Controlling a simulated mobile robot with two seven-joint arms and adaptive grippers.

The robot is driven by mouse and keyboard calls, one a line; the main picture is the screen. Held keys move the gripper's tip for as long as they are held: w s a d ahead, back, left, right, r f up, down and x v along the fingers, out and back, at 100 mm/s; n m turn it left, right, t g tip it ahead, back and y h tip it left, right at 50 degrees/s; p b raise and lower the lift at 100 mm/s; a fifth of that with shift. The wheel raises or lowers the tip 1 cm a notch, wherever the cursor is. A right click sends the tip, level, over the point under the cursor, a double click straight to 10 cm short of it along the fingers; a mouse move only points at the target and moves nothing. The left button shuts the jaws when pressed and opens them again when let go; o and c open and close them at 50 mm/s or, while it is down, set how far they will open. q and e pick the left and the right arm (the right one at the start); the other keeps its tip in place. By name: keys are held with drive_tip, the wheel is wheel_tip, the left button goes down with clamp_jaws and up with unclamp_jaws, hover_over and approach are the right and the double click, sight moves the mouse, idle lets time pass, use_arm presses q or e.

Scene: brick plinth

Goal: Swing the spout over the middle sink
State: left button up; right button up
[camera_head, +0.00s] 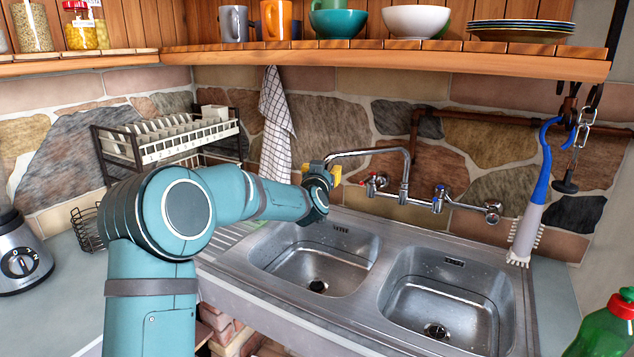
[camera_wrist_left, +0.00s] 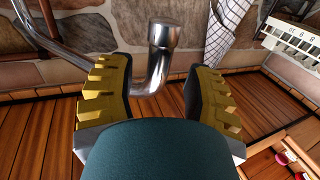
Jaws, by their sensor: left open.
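The metal spout (camera_head: 368,152) reaches left from the wall tap (camera_head: 404,190), its end by my left gripper (camera_head: 334,174) near the left basin's back-left side. In the left wrist view the spout's curved end (camera_wrist_left: 160,55) shows between the two yellow-padded fingers of the left gripper (camera_wrist_left: 158,90). The fingers are open, with a gap visible beside the spout; I cannot tell any contact. The sink unit shows a left basin (camera_head: 325,245) and a right basin (camera_head: 450,290), with a metal divider (camera_head: 385,275) between them. My right gripper is not in view.
A wooden shelf (camera_head: 400,60) with mugs and bowls overhangs the back. A dish rack (camera_head: 190,140) and a hanging towel (camera_head: 275,120) are behind my left arm. A blue-handled brush (camera_head: 530,215) hangs at right; a green bottle (camera_head: 605,335) stands front right.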

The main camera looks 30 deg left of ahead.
use_arm(q)
drive_tip(key=v, duration=1)
drive_tip(key=shift+s, duration=0.25)
